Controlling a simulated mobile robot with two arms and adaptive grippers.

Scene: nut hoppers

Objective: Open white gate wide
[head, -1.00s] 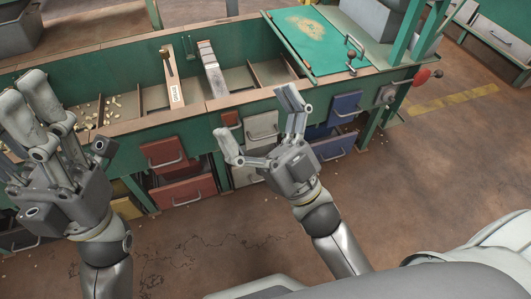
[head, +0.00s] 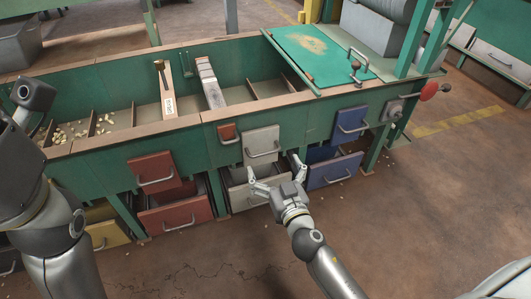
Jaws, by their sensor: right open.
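The white gate (head: 261,141) is a pale upright panel with a bar handle on the green hopper's front. It sits above a white drawer (head: 247,195) that also has a bar handle. My right gripper (head: 273,166) is open and empty, its fingers spread just below the gate and in front of the white drawer. Contact with either cannot be told. My left arm is at the left edge; its gripper is cut off by the frame and its fingers do not show.
A red gate (head: 153,170) and red drawer (head: 175,215) are left of the white ones. A blue gate (head: 350,122) and blue drawer (head: 333,171) are to the right. A small red-brown block (head: 227,131) is beside the white gate. The floor in front is open.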

